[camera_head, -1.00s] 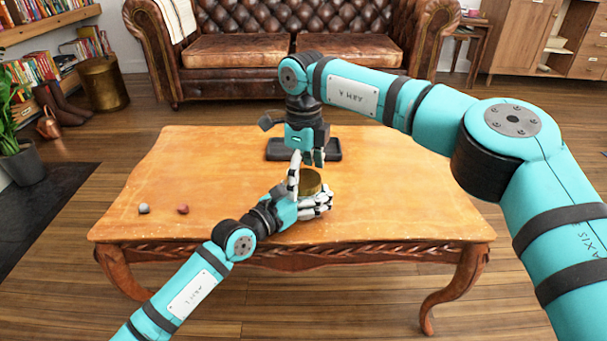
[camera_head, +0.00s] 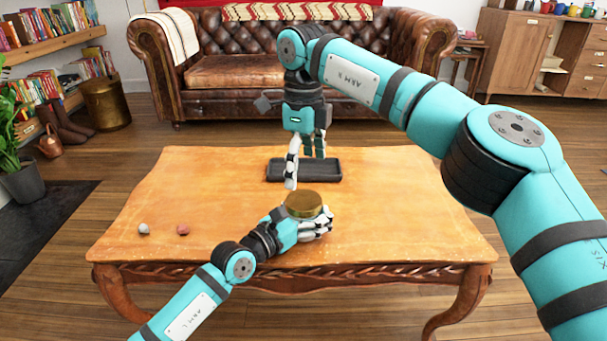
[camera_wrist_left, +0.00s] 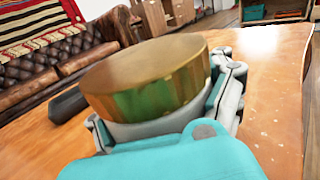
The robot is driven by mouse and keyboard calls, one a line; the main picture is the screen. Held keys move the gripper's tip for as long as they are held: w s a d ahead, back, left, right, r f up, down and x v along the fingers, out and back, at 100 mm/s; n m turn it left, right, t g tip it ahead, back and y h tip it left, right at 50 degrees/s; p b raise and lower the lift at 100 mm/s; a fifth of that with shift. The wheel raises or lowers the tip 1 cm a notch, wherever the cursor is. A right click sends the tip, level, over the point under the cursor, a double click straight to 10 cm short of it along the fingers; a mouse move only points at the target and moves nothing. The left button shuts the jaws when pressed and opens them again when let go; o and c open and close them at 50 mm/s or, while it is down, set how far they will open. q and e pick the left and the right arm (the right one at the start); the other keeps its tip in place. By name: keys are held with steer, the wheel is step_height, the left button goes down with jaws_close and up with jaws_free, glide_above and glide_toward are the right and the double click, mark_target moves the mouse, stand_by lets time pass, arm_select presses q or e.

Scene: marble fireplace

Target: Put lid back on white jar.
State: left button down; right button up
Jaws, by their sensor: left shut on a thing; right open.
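The white jar (camera_wrist_left: 155,126) is mostly hidden inside my left gripper (camera_head: 316,226), which is shut around it at the table's front middle. The gold lid (camera_head: 304,204) sits on top of the jar; it also shows large in the left wrist view (camera_wrist_left: 148,75), where it looks level on the jar's rim. Whether it is fully seated I cannot tell. My right gripper (camera_head: 304,168) is open and empty, pointing down above and behind the lid, apart from it.
A black tray (camera_head: 328,176) lies on the wooden table (camera_head: 400,200) behind the jar. A grey ball (camera_head: 144,229) and a red ball (camera_head: 183,230) lie at the front left. The table's right side is clear. A leather sofa (camera_head: 240,70) stands behind.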

mark_target(304, 200)
steer(key=shift+f, duration=4)
steer(key=c, duration=1.3)
steer(key=o, duration=1.3)
steer(key=shift+r, duration=0.1)
steer(key=shift+r, duration=2.2)
steer(key=shift+o, duration=0.6)
